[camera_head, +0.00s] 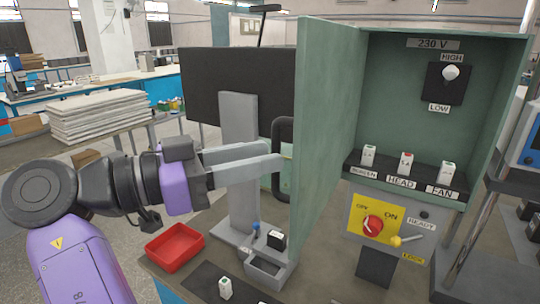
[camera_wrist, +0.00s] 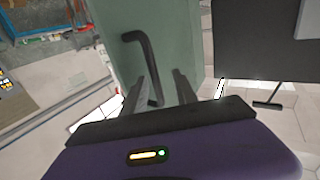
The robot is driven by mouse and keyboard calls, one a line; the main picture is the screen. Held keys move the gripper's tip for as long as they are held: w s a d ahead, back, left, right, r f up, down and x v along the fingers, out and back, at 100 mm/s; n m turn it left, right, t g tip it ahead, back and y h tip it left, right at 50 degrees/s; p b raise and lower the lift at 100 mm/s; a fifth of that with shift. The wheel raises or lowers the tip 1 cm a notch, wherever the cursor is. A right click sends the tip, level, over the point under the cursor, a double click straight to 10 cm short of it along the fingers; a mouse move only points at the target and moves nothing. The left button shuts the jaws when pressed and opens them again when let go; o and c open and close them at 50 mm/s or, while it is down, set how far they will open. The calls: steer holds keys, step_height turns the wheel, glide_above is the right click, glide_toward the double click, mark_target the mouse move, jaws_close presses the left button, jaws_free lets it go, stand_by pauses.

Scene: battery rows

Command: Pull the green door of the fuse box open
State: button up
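The green door (camera_head: 325,110) of the fuse box (camera_head: 420,120) stands swung out toward the left of the box, so the inside shows. Its black bar handle (camera_head: 276,130) is on the door's outer face. In the wrist view the handle (camera_wrist: 146,62) runs down between the fingers of my gripper (camera_wrist: 161,76). The fingers are apart, with a gap visible on each side of the bar. In the head view my gripper (camera_head: 277,158) reaches the handle from the left, and its fingers partly cover it.
A red tray (camera_head: 174,246) and a grey bin (camera_head: 268,269) are on the bench below the door. A dark monitor (camera_head: 215,90) on a grey stand is behind my fingers. Inside the box are a HIGH/LOW switch (camera_head: 450,75) and several labelled fuses. A red rotary knob (camera_head: 373,225) is below.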

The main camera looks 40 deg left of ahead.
steer(key=shift+v, duration=2.6)
